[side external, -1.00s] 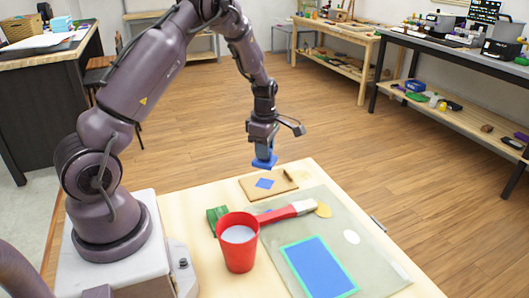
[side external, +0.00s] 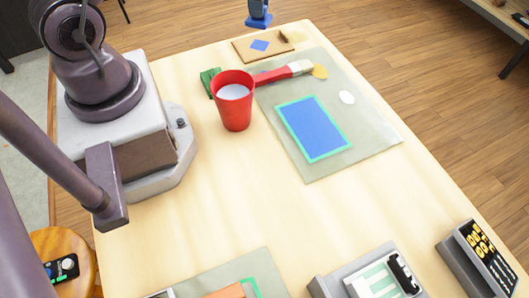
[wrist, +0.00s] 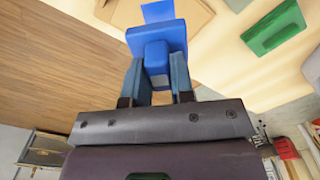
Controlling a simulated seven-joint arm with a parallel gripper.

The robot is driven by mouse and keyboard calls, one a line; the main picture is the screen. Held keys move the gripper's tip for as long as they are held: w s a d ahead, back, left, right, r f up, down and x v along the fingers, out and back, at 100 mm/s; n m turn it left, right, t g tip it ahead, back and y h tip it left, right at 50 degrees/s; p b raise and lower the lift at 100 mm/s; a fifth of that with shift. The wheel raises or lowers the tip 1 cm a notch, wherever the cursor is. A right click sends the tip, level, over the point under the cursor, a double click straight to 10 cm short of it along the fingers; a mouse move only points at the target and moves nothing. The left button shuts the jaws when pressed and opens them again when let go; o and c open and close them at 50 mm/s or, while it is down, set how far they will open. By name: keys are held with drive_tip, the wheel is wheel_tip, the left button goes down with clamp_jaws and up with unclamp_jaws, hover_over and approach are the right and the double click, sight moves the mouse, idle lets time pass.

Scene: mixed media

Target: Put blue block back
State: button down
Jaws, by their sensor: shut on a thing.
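My gripper (wrist: 157,72) is shut on the narrow grip of a blue block (wrist: 157,40), with one finger on each side. In the side external view the blue block (side external: 259,20) hangs in the air above the table's far edge, just behind a thin wooden board (side external: 277,49). The board has a blue diamond-shaped patch (side external: 260,45) on it and a small dark mark at its right. In the wrist view the blue patch (wrist: 157,11) shows just beyond the block. Most of my gripper is cut off by the top of the side view.
A grey mat (side external: 370,139) carries a green-framed blue rectangle (side external: 313,127). Trays sit at the front; the table's middle is clear.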

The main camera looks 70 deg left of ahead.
drive_tip(key=w+d+r+m, duration=0.2)
drive_tip(key=d+m, duration=0.4)
drive_tip(key=d, duration=1.7)
drive_tip(key=s+d+f+m, duration=0.2)
drive_tip(key=s+d+m, duration=0.1)
drive_tip(key=s+d, duration=0.9)
drive_tip(key=s, duration=0.4)
drive_tip(key=shift+s+d+f, duration=0.2)
drive_tip(key=shift+s, duration=0.05)
drive_tip(key=shift+f, duration=3)
